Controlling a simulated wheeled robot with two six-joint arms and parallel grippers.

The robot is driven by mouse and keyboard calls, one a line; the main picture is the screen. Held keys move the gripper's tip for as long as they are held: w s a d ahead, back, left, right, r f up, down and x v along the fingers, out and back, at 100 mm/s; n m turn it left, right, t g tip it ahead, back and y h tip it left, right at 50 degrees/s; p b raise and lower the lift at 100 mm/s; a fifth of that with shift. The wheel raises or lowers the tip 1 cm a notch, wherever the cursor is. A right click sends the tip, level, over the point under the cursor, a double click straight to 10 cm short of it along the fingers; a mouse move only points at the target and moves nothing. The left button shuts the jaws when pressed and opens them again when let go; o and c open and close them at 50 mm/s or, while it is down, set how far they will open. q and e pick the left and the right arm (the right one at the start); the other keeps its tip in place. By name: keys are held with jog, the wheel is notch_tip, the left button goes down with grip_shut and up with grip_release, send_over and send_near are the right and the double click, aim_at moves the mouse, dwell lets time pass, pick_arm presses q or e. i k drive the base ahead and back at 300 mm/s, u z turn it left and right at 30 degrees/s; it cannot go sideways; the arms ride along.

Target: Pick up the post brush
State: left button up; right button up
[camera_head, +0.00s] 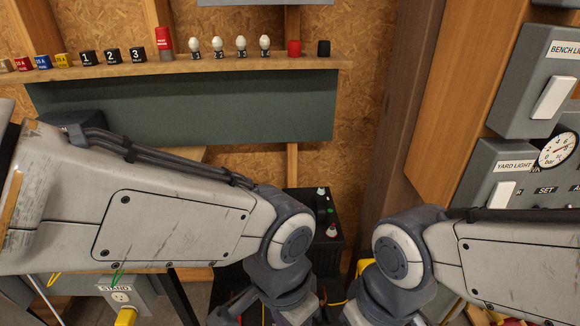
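A red upright cylinder (164,42) with a small label stands on the wooden shelf at the upper left. It looks like the post brush, but the label is too small to read surely. Nothing touches it. My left arm crosses the lower left and bends down near the middle; my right arm comes in from the right and bends down beside it. Both wrists run down to the bottom edge, and neither gripper's fingers show. Both arms are well below the shelf.
The shelf (200,66) also holds numbered black blocks (112,56), several white bulbs (218,47), and red (294,48) and black (324,48) caps. A black battery (345,205) stands behind my arms. Switch boxes (527,90) and a gauge (558,150) are on the right.

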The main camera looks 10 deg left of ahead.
aim_at(163, 38)
jog(key=z, duration=0.05)
jog(key=k, duration=0.65)
jog(key=u, duration=0.6)
jog(key=i, duration=1.1)
jog(key=z, duration=0.55)
